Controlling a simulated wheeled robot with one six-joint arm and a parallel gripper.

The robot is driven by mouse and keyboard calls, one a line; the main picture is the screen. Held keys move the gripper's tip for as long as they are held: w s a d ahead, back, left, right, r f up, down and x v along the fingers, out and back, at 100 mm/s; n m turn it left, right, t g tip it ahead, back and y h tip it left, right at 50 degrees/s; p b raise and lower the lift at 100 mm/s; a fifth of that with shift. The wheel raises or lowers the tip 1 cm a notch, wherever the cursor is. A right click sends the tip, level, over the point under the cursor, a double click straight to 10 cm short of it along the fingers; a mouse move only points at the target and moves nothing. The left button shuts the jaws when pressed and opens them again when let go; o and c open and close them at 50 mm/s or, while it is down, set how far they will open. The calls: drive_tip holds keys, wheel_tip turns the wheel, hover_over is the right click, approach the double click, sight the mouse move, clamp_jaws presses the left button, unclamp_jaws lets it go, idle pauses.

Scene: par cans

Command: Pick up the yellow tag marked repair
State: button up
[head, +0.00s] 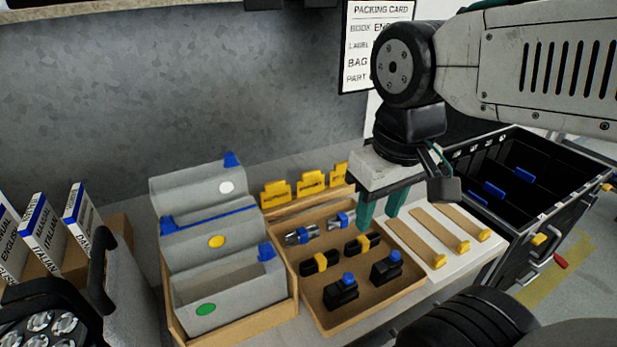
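Several yellow tags stand upright in a row behind the brown tray: a left one (276,194), a middle one (311,184) and a right one (340,174). Any marking on them is too small to read, so I cannot tell which says repair. The right one is partly cut off from view by my arm's end. My gripper (379,220) points down with two teal fingers apart and nothing seen between them. It is to the right of the tags, over the area where the tray's right edge meets the white board.
The brown tray (345,325) holds small black, metal and blue parts. The white board (415,272) carries brown strips with yellow ends. Grey bags in a box (240,334) stand left, booklets (42,238) farther left. A black crate (502,247) is at right.

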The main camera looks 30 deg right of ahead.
drive_tip(key=w+n, duration=0.5)
drive_tip(key=w, duration=0.7)
drive_tip(key=n+g, duration=0.1)
drive_tip(key=n, duration=1.1)
approach(276, 187)
drive_tip(key=f, duration=0.5)
drive_tip(key=shift+w+d+f, duration=0.1)
drive_tip(key=shift+w+d, duration=0.1)
drive_tip(key=shift+w, duration=0.15)
drive_tip(key=shift+n, duration=0.3)
wheel_tip(276, 187, down, 7)
drive_tip(key=shift+w+f, duration=0.15)
drive_tip(key=shift+f, duration=0.45)
clamp_jaws()
